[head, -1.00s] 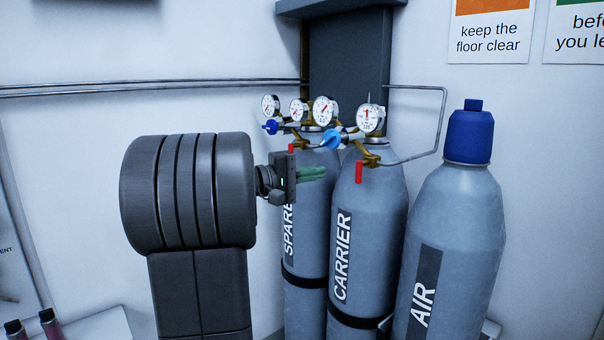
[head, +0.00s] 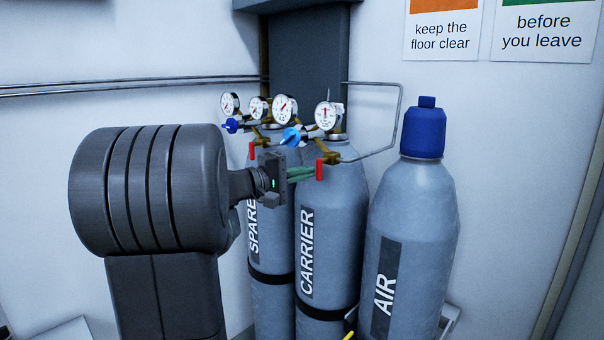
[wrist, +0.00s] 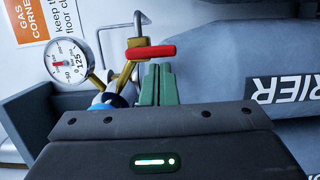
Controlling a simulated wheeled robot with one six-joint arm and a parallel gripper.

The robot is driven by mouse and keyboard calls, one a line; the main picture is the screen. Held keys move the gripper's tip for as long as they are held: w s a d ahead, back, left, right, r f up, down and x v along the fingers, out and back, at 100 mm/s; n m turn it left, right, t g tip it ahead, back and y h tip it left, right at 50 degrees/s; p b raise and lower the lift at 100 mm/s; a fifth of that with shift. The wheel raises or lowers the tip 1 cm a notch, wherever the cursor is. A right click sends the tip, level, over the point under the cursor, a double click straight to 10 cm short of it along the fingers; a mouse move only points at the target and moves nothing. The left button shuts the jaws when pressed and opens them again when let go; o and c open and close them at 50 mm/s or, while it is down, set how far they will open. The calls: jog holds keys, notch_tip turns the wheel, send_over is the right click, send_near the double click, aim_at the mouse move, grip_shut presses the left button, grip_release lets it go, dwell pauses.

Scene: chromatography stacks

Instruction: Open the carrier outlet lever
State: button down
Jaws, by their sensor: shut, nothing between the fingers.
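The carrier cylinder (head: 322,235) stands in the middle of the row, with the label CARRIER. Its outlet lever (head: 320,170) is a red handle hanging down from the brass valve, and it also shows in the wrist view (wrist: 150,52). My gripper (head: 308,174) has green fingers, shut and empty, and comes in from the left. In the wrist view the fingertips (wrist: 157,68) sit right beside the red lever. I cannot tell whether they touch it. The carrier regulator has a blue knob (head: 292,137) and a gauge (head: 327,116).
The spare cylinder (head: 262,245), with its own red lever (head: 252,150), stands to the left, partly behind my arm. The air cylinder (head: 415,215) with a blue cap stands to the right. A thin metal pipe (head: 400,115) runs from the carrier valve to the wall.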

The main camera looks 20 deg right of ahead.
aim_at(319, 180)
jog(key=shift+s+d+f+n+h+b, duration=0.1)
jog(key=shift+s+f+n+h+b, duration=0.05)
jog(key=shift+n+b, duration=0.35)
jog(key=shift+s+f+n+h+b, duration=0.1)
jog(key=shift+f+n+h+b, duration=0.05)
jog(key=shift+n+b, duration=0.35)
jog(key=n+b, duration=0.1)
jog(key=s+n+b, duration=0.1)
jog(key=n, duration=0.1)
jog(key=n+t+b, duration=0.1)
jog(key=n, duration=0.1)
jog(key=shift+s+d+f+h, duration=0.25)
jog(key=shift+d+f+h, duration=0.05)
jog(key=shift+f+h, duration=0.1)
jog(key=s+n+t+b, duration=0.1)
jog(key=n, duration=0.3)
jog(key=n+t+b, duration=0.1)
jog(key=n, duration=0.2)
jog(key=s+d+r+n+t, duration=0.1)
jog(key=n, duration=0.3)
jog(key=shift+s+n+t+b, duration=0.3)
jog(key=shift+b, duration=0.1)
jog(key=shift+w+f, duration=0.1)
